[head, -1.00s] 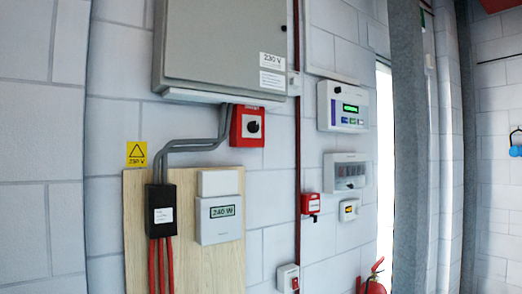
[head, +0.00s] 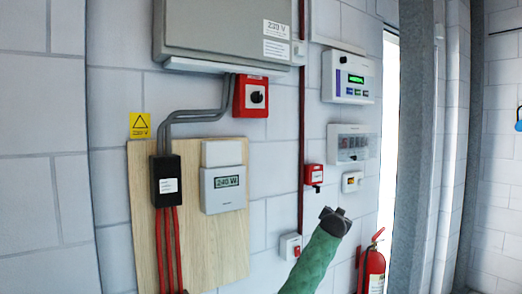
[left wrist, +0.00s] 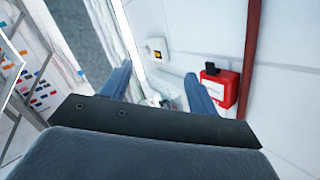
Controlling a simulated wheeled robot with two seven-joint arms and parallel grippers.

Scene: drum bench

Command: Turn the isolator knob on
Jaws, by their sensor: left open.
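The isolator, a red box (head: 247,104) with a black round knob (head: 257,97), hangs under the grey cabinet in the head view, at the end of the grey conduits. Nothing touches the knob; its marks are too small to read. My left gripper (left wrist: 158,88) is open and empty in the left wrist view, its two bluish fingers apart. Beyond them is a smaller red wall box (left wrist: 220,85), not the isolator. In the head view a green arm part of mine with a dark end rises at bottom centre; no fingers are distinct there. My right gripper is not seen.
The grey cabinet (head: 215,40) overhangs the isolator. A wooden board (head: 230,250) with a meter (head: 224,190) is below it. A red pipe (head: 301,130) runs down at right, with control panels (head: 348,80) beyond. A fire extinguisher (head: 372,270) stands lower right.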

